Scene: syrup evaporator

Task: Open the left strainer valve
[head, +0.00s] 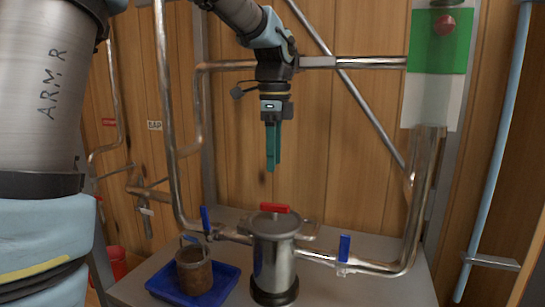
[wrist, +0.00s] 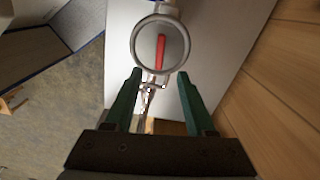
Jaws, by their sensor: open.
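The steel strainer canister (head: 275,262) stands upright on the grey table. A valve with a blue handle (head: 206,220) is on the pipe at its left; the handle points up with a slight tilt. A second blue handle (head: 344,247) stands upright on the right pipe. A red handle (head: 275,208) shows at the canister's top; the wrist view also shows a red handle (wrist: 161,54) across a round steel shape. My gripper (head: 270,168) points down above the canister, apart from it. In the wrist view its green fingers (wrist: 160,80) are spread and empty.
A blue tray (head: 222,290) holding a rusty cup (head: 194,270) sits at the table's left. Steel pipes rise on both sides, and a diagonal pipe crosses behind my arm. A wooden wall stands behind. A red bucket (head: 117,262) is at the far left.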

